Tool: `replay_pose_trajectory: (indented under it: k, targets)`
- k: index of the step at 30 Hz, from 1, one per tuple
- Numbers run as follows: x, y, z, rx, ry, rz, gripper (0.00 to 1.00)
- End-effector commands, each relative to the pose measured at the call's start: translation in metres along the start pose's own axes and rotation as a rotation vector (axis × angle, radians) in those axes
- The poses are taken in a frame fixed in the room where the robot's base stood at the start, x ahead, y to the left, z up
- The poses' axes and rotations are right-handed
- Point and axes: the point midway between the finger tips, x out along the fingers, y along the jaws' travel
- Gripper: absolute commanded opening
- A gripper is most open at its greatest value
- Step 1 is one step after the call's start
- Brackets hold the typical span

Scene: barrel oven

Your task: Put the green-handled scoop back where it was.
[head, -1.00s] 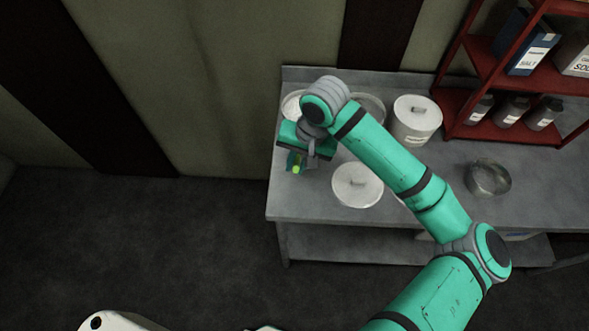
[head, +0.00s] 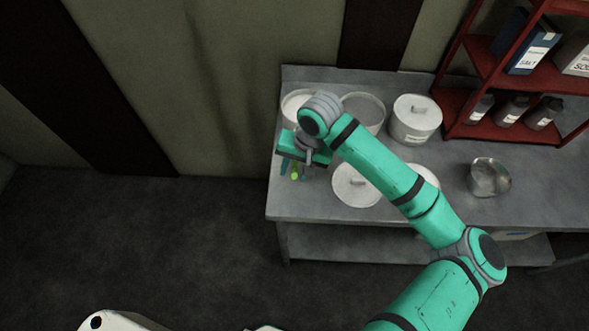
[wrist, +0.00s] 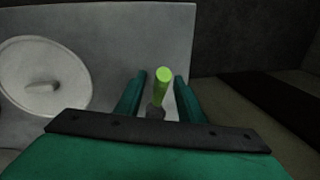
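The scoop's lime-green handle (wrist: 162,88) stands between my two teal fingers in the wrist view, with its dark neck below. A strip of bench shows on each side of the handle, so my gripper (wrist: 160,80) looks open around it, not touching. In the head view my gripper (head: 293,170) is over the bench's left end, with the green handle (head: 294,176) at its fingertips. The scoop's head is hidden, and I cannot tell what it rests on.
A metal bowl (head: 490,178) sits right, looking tilted. A red shelf (head: 480,65) stands back right.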

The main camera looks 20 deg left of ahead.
Motion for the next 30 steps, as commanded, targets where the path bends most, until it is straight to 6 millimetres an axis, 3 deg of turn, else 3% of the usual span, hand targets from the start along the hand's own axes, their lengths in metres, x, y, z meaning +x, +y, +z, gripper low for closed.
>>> replay_pose_trajectory:
  k: [8,21,30]
  targets:
    - [-0.012,-0.001,-0.001,-0.001,0.002,-0.001,0.35]
    - [-0.096,-0.001,-0.001,-0.001,0.002,0.000,0.35]
    - [-0.122,-0.001,0.000,0.000,0.001,0.000,0.35]
